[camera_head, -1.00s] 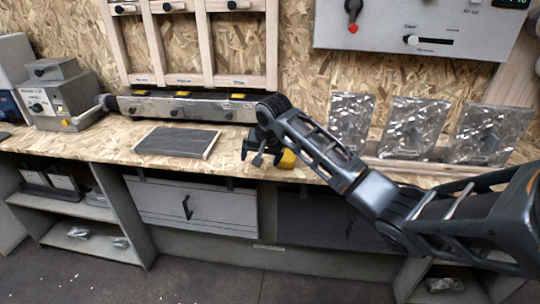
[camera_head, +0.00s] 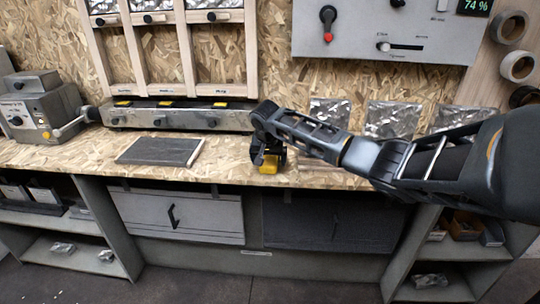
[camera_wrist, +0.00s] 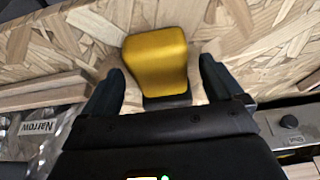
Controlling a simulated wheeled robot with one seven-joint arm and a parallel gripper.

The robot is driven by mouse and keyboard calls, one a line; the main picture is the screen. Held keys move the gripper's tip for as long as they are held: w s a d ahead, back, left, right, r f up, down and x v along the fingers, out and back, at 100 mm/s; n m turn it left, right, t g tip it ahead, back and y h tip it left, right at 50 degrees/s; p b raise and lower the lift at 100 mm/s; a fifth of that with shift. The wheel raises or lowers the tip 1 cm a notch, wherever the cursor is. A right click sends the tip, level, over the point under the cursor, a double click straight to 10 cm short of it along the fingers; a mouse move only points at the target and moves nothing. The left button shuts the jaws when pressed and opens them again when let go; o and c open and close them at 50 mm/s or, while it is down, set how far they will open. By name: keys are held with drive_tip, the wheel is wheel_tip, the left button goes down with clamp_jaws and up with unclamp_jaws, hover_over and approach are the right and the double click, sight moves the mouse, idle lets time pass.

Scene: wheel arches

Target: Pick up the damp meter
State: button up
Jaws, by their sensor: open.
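The damp meter, a yellow block with a dark end (camera_wrist: 157,62), lies on the chipboard bench top. In the wrist view it sits between the two fingers of my gripper (camera_wrist: 165,85), with a gap on each side. My gripper is open, and its dark body hides the near end of the meter. In the head view the yellow meter (camera_head: 270,163) shows just under my gripper (camera_head: 266,152) near the bench's front edge. I cannot tell the exact height of the fingertips over the bench.
A dark flat board (camera_head: 160,151) lies left of my gripper. A long grey rail box (camera_head: 180,116) runs along the back. Silvery bags (camera_head: 385,118) stand at the right behind my arm.

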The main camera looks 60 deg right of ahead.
drive_tip(key=shift+d+f, duration=0.15)
drive_tip(key=shift+f, duration=0.25)
drive_tip(key=c, duration=0.9)
drive_tip(key=shift+r, duration=0.1)
drive_tip(key=shift+c, duration=0.2)
wheel_tip(320, 180, up, 18)
drive_tip(key=p, duration=0.7)
